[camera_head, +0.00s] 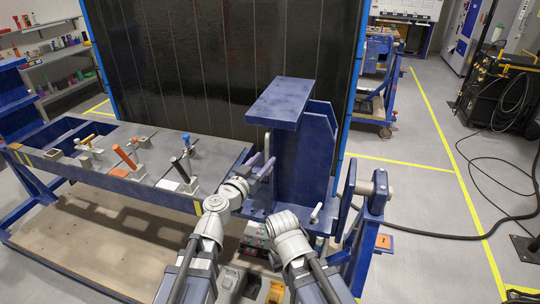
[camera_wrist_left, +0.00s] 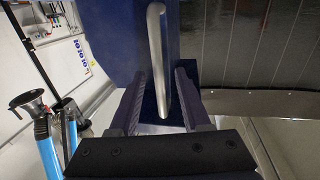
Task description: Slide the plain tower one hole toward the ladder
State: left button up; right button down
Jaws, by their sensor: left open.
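The plain tower (camera_head: 293,165) is a blue upright block with an overhanging flat top plate, standing at the right end of the blue bench. My left gripper (camera_head: 261,164) is at the tower's left side, with its fingers apart. In the left wrist view, a silver bar handle (camera_wrist_left: 158,62) on a blue face runs between the two open fingers (camera_wrist_left: 162,100). I cannot tell whether either finger touches it. My right arm shows at the bottom centre, but its gripper fingers are not visible. I cannot make out a ladder. The tower's foot is partly hidden by my arms.
Orange-handled and black-handled clamps (camera_head: 126,158) stand on the bench top (camera_head: 222,150) left of the tower. A big dark panel (camera_head: 215,65) rises behind. A blue pivot stand (camera_head: 375,200) is at the right. Open floor with yellow lines lies farther right.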

pick_arm(q)
jog(key=shift+x, duration=1.4)
jog(key=shift+s+r, duration=0.1)
jog(key=shift+s, duration=0.05)
jog(key=shift+c, duration=0.4)
grip_shut()
